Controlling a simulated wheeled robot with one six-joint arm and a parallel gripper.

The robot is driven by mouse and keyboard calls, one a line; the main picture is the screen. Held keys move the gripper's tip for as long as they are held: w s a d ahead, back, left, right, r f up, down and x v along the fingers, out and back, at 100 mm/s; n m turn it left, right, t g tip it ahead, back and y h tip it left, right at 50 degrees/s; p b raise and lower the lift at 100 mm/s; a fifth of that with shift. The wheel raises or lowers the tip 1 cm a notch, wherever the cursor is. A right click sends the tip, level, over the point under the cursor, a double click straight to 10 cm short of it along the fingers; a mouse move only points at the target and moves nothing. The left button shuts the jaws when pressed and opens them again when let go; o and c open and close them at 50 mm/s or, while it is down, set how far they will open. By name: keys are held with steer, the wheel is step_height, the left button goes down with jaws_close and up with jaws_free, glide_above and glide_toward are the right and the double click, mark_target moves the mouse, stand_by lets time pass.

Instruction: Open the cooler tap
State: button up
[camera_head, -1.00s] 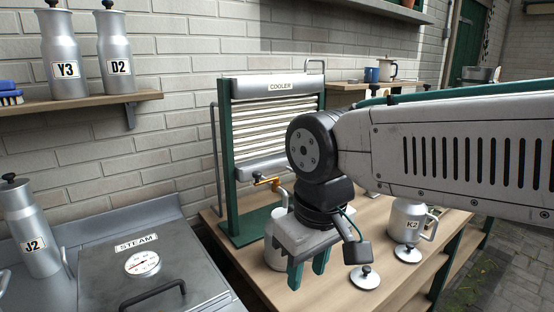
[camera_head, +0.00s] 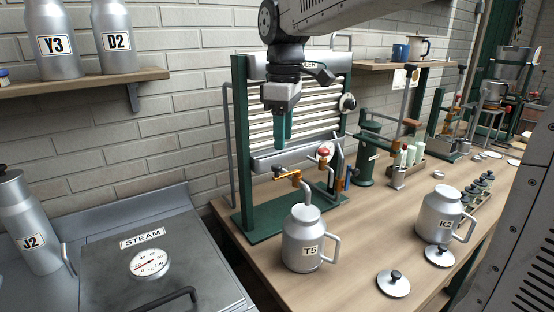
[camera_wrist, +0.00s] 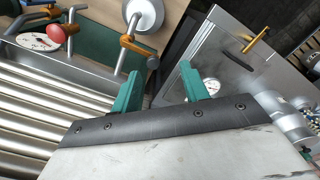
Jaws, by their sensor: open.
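The cooler (camera_head: 262,158) is a green frame with ribbed metal bars, standing on the bench. A brass tap (camera_head: 288,175) with a dark-ended handle sticks out from its lower trough. In the wrist view the brass tap (camera_wrist: 130,50) lies just beyond the fingers, nearer the left one. My gripper (camera_head: 283,140) points down in front of the cooler bars, above the tap and apart from it. Its two green fingers (camera_wrist: 160,88) are spread, with nothing between them. The metal can T5 (camera_head: 306,240) stands below and beside the tap; its lid is off.
A red-knobbed fitting (camera_head: 324,152) and a blue-handled valve (camera_head: 348,178) sit right of the tap. Can K2 (camera_head: 440,215) and loose lids (camera_head: 393,283) stand on the bench at right. The steam box (camera_head: 150,262) is at left.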

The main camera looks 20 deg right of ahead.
mark_target(276, 165)
steer(key=shift+w+a+f+n, duration=0.15)
steer(key=shift+w+n, duration=0.1)
steer(key=shift+w, duration=0.4)
steer(key=shift+w+a+r+n, duration=0.1)
steer(key=shift+w+n, duration=0.15)
steer(key=shift+w, duration=0.35)
steer(key=shift+w+f, duration=0.1)
steer(key=shift+f, duration=0.3)
step_height(276, 165, down, 7)
steer(key=shift+r, duration=0.1)
jaws_close()
